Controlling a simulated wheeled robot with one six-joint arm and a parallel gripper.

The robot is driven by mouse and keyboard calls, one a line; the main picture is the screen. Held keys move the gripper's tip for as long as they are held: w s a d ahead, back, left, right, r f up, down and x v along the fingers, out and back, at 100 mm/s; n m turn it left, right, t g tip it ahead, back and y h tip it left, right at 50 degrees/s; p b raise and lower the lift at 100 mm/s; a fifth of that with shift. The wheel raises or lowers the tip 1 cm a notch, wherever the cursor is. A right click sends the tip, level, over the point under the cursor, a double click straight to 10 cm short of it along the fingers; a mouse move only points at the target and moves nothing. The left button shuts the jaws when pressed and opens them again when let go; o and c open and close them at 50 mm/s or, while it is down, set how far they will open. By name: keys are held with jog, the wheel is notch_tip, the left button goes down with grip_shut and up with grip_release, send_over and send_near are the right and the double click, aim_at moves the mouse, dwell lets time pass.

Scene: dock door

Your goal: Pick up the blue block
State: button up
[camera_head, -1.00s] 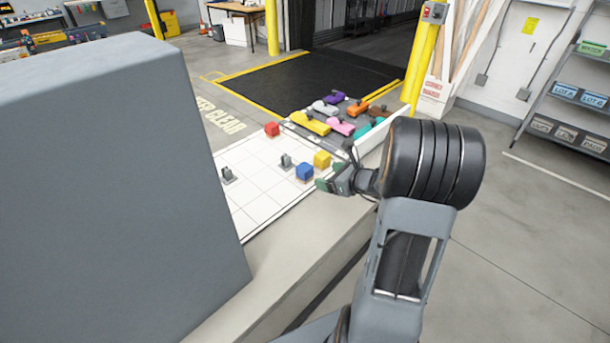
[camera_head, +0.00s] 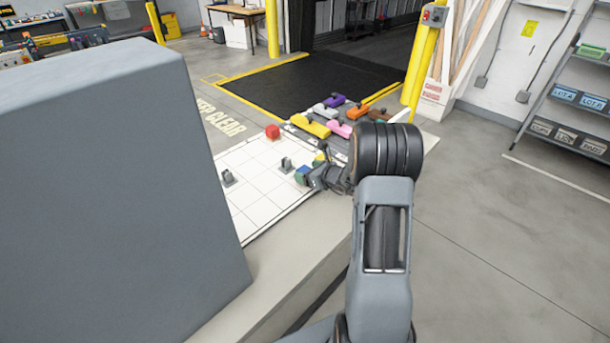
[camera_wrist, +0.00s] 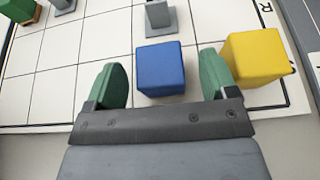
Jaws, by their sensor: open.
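The blue block (camera_wrist: 161,69) sits on the white gridded board (camera_wrist: 100,52) in the wrist view. My gripper (camera_wrist: 161,84) is open, with one green fingertip on each side of the block. A gap shows between the block and the left fingertip, and a smaller one on the right. In the head view, my gripper (camera_head: 306,178) is low over the board's near right part, and only a bit of the blue block (camera_head: 304,170) shows behind it.
A yellow block (camera_wrist: 254,57) stands just right of my right fingertip. Grey upright pieces (camera_head: 286,164) and a red block (camera_head: 272,131) are also on the board. Several coloured pieces, one of them purple (camera_head: 334,99), lie farther back. A large grey box (camera_head: 110,190) fills the left.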

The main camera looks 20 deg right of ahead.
jog(key=shift+x, duration=0.95)
jog(key=shift+c, duration=0.4)
jog(key=c, duration=0.9)
jog(key=shift+r, duration=0.15)
